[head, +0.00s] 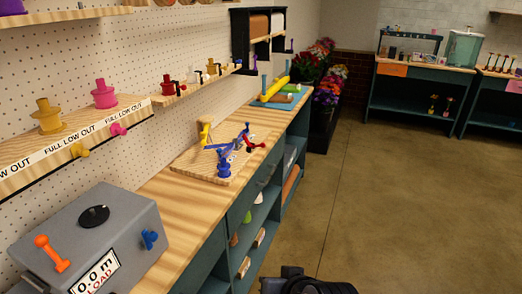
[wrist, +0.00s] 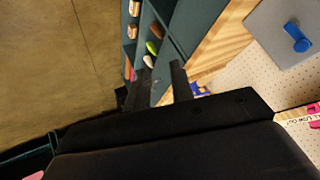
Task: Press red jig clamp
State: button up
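The jig (head: 205,170) is a wooden board on the long bench, with clamps in several colours. The red clamp (head: 256,146) is at its right side, next to blue parts (head: 225,168); a yellow clamp (head: 205,132) stands at the back left. My gripper (wrist: 160,84) has its two black fingers apart with nothing between them. In the head view only a dark part of my arm shows at the bottom edge, over the floor and well short of the jig. In the wrist view, small blue parts show beside the right finger; the red clamp cannot be made out there.
A grey box (head: 90,235) with orange and blue levers stands on the near bench. A pegboard shelf (head: 75,140) with knobs hangs at left. Beyond the jig lies a blue mat (head: 275,101) with a yellow roll. The floor (head: 400,200) to the right is clear.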

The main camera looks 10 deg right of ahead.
jog(key=f+m+g+b, duration=0.1)
jog(key=f+m, duration=0.1)
jog(key=f, duration=0.1)
jog(key=f+m+g+y+b, duration=0.1)
jog(key=f+m+b, duration=0.1)
jog(key=f, duration=0.1)
jog(key=f+m+g+y+b, duration=0.1)
jog(key=f+m+g, duration=0.1)
jog(key=f+m, duration=0.1)
jog(key=shift+w+a+f+b, duration=0.15)
jog(key=shift+a+f+b, duration=0.1)
jog(key=shift+b, duration=0.1)
grip_shut()
jog(key=w+d+f+m+t+y+b, duration=0.2)
jog(key=w+m+y+b, duration=0.25)
jog(key=m, duration=0.25)
jog(key=w+d+f+m+t+y+b, duration=0.2)
jog(key=w+d+m+y+b, duration=0.1)
jog(key=w+m+y+b, duration=0.25)
jog(key=w+d+m+t+b, duration=0.1)
jog(key=w+d+m+t, duration=0.3)
jog(key=d, duration=0.5)
jog(key=m+t, duration=0.2)
jog(key=m, duration=0.1)
jog(key=shift+d, duration=0.15)
jog(key=shift+r+m, duration=0.1)
jog(key=shift+m, duration=0.15)
